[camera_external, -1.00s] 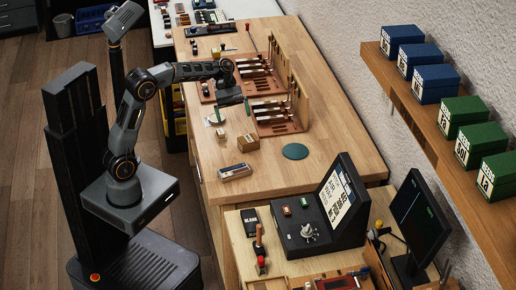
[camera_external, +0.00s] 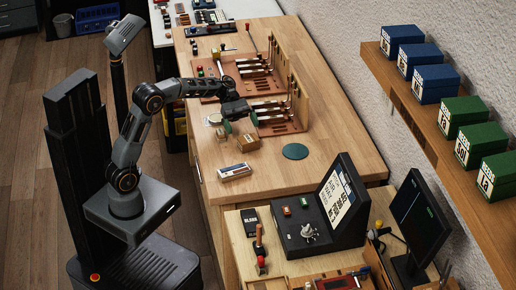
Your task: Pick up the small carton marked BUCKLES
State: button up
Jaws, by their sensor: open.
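A small brown carton (camera_external: 248,142) with a pale label sits on the wooden workbench; its lettering is too small to read, so I cannot tell whether it says BUCKLES. A flatter box with a white label (camera_external: 235,172) lies nearer the camera, its text also unreadable. My gripper (camera_external: 241,122) is open and points down just behind and above the brown carton. Its fingers look empty and apart from the carton. The exact height over the bench is hard to judge.
Wooden racks with piano action parts (camera_external: 278,124) stand right behind my gripper. A console with a screen (camera_external: 338,200) stands in front.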

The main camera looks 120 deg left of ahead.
aim_at(246, 136)
jog(key=b+x, duration=0.1)
jog(key=x, duration=0.3)
jog(key=shift+d+f+b, duration=0.2)
jog(key=shift+d+b, duration=0.05)
jog(key=shift+b, duration=0.1)
jog(key=shift+w+d+f, duration=0.1)
jog(key=shift+w+d, duration=0.1)
jog(key=shift+w, duration=0.2)
jog(key=shift+c, duration=0.2)
jog(key=c, duration=0.9)
